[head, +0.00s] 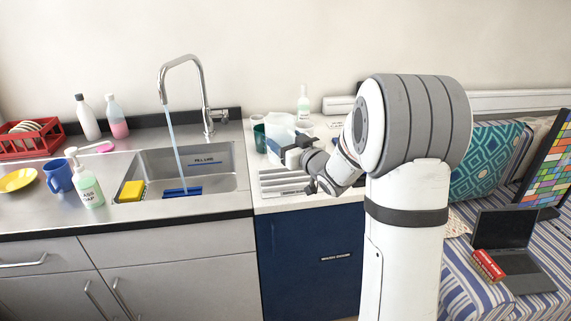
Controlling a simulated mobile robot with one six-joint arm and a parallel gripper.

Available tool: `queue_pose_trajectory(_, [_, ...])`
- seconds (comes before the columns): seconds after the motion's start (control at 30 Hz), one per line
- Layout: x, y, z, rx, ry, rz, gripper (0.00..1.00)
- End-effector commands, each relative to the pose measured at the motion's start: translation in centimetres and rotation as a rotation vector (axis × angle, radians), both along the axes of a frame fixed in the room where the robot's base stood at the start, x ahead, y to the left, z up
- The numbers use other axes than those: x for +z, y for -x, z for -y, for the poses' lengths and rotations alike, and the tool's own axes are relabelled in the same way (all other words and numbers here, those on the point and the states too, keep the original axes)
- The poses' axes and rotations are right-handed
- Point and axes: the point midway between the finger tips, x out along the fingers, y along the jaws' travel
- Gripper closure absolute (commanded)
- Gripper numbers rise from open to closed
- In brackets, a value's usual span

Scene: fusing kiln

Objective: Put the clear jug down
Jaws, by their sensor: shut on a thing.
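The clear jug (279,131) is a pale, see-through vessel above the white worktop right of the sink. My gripper (293,149) is shut on the jug at its right side, and the jug looks roughly upright. I cannot tell whether its base touches the worktop or hangs just above it. The gripper and wrist hide its lower right part.
A green cup (259,138) stands close left of the jug, and a clear bottle (304,103) stands behind. Grooved draining strips (284,183) lie in front. Water runs from the tap (206,100) into the sink (222,178), which holds a yellow sponge (131,191).

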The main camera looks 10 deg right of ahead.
Motion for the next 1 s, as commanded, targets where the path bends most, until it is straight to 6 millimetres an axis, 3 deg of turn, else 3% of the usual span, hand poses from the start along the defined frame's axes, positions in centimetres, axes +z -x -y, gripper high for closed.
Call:
queue_pose_trajectory(0.1, [-1.9, 0.0, -0.2, 0.003, -0.001, -0.002, 0.57])
queue_pose_trajectory(0.27, [-3.0, 0.0, -0.4, 0.006, 0.000, 0.001, 0.57])
queue_pose_trajectory(0.5, [-6.1, 0.0, -0.5, 0.008, -0.002, -0.001, 0.57])
queue_pose_trajectory(0.87, [-6.6, 0.0, -0.6, 0.009, 0.000, 0.003, 0.57])
queue_pose_trajectory(0.9, [-6.6, 0.0, -0.6, 0.009, 0.000, 0.002, 0.28])
queue_pose_trajectory(1.0, [-6.5, 0.0, -0.6, 0.009, 0.000, 0.002, 0.20])
